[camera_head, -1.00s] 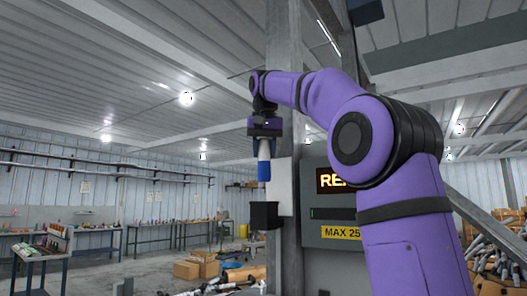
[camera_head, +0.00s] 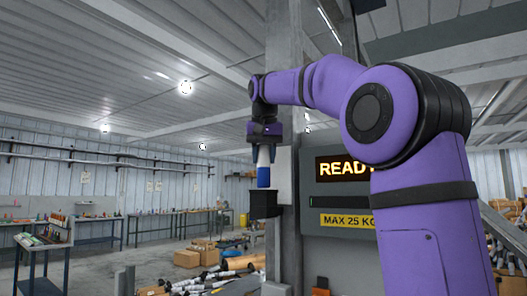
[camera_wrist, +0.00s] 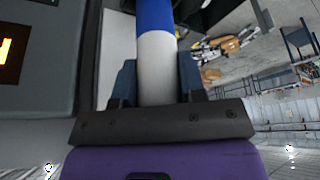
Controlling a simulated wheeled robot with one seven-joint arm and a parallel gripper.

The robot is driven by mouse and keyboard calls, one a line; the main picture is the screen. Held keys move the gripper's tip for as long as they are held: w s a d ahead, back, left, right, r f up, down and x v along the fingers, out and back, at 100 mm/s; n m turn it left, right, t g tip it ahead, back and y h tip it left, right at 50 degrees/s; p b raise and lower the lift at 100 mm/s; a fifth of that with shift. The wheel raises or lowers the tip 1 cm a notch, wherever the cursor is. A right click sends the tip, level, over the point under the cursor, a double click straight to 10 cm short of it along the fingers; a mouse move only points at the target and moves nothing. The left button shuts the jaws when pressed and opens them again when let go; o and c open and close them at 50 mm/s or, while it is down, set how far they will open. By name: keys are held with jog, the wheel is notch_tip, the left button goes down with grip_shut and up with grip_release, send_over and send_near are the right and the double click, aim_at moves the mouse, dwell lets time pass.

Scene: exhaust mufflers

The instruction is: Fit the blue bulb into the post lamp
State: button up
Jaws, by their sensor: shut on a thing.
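The bulb (camera_head: 264,177) is a white cylinder with a blue lower end, held upright and pointing down. My gripper (camera_head: 264,152) is shut on its white part. In the wrist view the gripper (camera_wrist: 158,70) has one finger on each side of the white section, and the blue band of the bulb (camera_wrist: 154,14) lies beyond the fingertips. The post lamp's black box-shaped holder (camera_head: 264,206) is on the side of the grey post, directly below the bulb. The blue end is at the holder's top rim; the thin tip is hidden, and I cannot tell how deep it sits.
A grey machine with a lit READY sign (camera_head: 342,168) stands right of the post (camera_head: 283,235). Cardboard boxes (camera_head: 202,252) and loose pipes lie on the floor beyond. Workbenches (camera_head: 165,228) line the back wall. The space left of the holder is open.

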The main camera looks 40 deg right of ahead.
jog(key=shift+f, duration=1.3)
jog(key=o, duration=1)
jog(key=v, duration=1)
jog(key=shift+r, duration=0.35)
jog(key=shift+a, duration=0.15)
